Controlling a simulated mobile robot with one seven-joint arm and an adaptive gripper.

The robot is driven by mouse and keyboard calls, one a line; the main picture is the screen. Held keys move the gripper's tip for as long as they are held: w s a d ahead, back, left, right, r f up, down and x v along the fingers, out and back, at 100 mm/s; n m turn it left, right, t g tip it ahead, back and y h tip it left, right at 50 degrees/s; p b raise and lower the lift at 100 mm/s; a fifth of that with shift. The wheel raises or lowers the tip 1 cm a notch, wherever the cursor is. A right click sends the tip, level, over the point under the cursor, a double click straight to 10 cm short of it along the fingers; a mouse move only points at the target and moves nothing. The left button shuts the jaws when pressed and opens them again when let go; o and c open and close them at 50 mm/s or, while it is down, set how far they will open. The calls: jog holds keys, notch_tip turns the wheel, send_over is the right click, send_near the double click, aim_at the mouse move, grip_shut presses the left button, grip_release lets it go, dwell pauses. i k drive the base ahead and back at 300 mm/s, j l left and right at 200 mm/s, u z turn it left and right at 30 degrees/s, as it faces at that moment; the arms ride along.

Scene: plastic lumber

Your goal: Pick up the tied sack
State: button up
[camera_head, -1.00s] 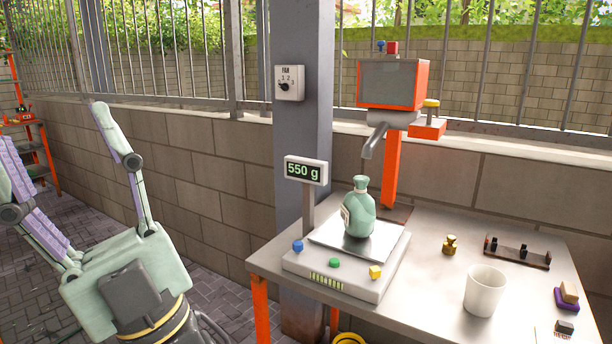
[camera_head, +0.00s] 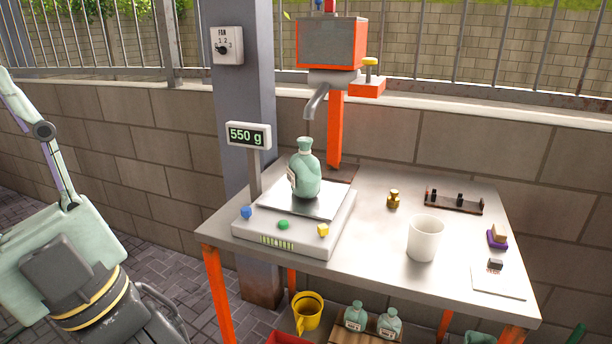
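A pale green tied sack (camera_head: 305,172) with a narrow neck and a label at its left side stands upright on the plate of the scale (camera_head: 290,245). Two similar sacks, (camera_head: 355,316) and (camera_head: 389,324), stand on the low shelf under the table. My gripper (camera_head: 42,130) is at the far left, well apart from the table and sack. Its right finger and part of its palm show; the other finger is cut off by the picture edge. The finger stands spread and nothing is seen held.
The scale display (camera_head: 248,135) reads 550 g. A tap (camera_head: 317,100) hangs behind and above the sack. A white cup (camera_head: 425,238), a brass weight (camera_head: 393,199) and a dark rack (camera_head: 454,202) are on the table (camera_head: 370,260). A yellow bucket (camera_head: 308,311) is below.

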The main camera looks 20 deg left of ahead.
aim_at(303, 173)
jog(key=u, duration=2.4)
jog(key=l+u, duration=0.1)
jog(key=l, duration=0.25)
jog(key=k+l+u, duration=0.15)
jog(key=l, duration=0.15)
jog(key=k+l+u, duration=0.1)
jog(key=l, duration=0.25)
jog(key=k+l, duration=0.1)
jog(key=l, duration=0.25)
jog(key=k+l, duration=0.1)
jog(key=l, duration=0.2)
jog(key=k+l, duration=0.1)
jog(key=l, duration=0.25)
